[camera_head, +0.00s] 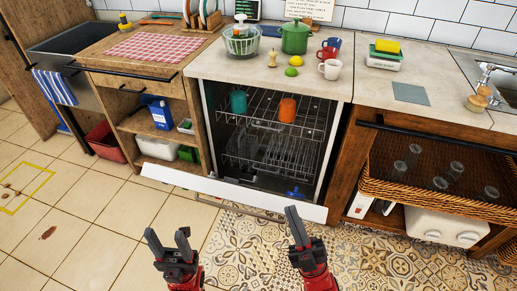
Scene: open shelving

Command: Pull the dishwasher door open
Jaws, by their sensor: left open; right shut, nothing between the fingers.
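The dishwasher (205,95) stands under the counter in the middle, with its dark inside and wire racks in view. Its white door (230,190) is hinged down and out, open, its long edge slanting across the front near the floor. A thin bar handle (240,209) runs along the door's near side. My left gripper (167,236) is open and empty, in front of the door and apart from it. My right gripper (293,212) is shut and empty, close to the door's right end; I cannot tell whether it touches.
A teal cup (239,102) and an orange cup (287,109) are in the upper rack. A wooden shelf unit (135,122) stands left, and a wicker basket (440,190) with glasses right.

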